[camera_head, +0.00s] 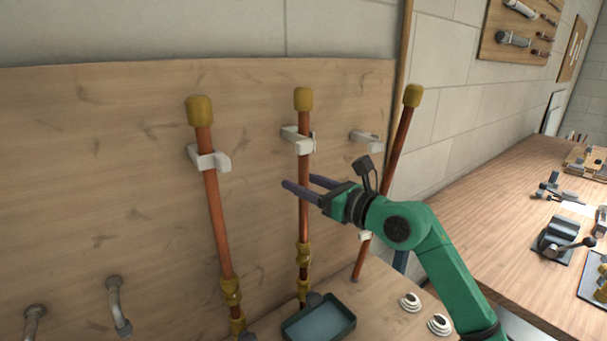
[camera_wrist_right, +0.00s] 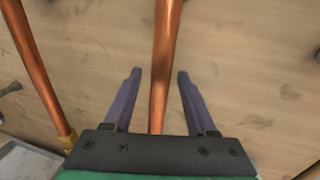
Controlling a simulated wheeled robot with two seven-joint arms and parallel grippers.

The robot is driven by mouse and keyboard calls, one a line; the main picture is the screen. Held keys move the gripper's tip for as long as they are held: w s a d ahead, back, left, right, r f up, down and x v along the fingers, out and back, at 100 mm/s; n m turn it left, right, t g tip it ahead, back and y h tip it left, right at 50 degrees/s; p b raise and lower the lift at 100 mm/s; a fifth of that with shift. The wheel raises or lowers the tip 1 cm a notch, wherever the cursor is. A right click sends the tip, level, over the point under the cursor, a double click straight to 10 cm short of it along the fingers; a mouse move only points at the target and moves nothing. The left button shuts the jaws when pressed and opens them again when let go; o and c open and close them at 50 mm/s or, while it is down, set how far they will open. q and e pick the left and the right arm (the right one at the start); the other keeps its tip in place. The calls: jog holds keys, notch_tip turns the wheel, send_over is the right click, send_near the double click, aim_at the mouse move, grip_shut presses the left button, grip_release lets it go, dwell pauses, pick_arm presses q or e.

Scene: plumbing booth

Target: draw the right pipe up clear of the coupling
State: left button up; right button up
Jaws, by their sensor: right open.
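Three copper pipes with brass caps show in the head view: a left pipe (camera_head: 215,205), a middle pipe (camera_head: 303,205) and a rightmost pipe (camera_head: 394,160). The left and middle pipes run down into brass couplings, the middle one's being this coupling (camera_head: 303,256). The rightmost pipe leans, its foot on the ledge. My right gripper (camera_head: 298,181) is open at the middle pipe, above its coupling. In the right wrist view, this pipe (camera_wrist_right: 163,55) passes between the open fingers (camera_wrist_right: 159,75), with gaps on both sides. My left gripper is out of view.
White clips hold the left pipe (camera_head: 209,160) and middle pipe (camera_head: 297,139); another clip (camera_head: 365,138) looks empty. A tray (camera_head: 318,337) and white rings (camera_head: 410,302) lie on the ledge. A workbench (camera_head: 500,215) with tools stands at right.

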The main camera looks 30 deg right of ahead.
grip_shut()
dwell(1.4)
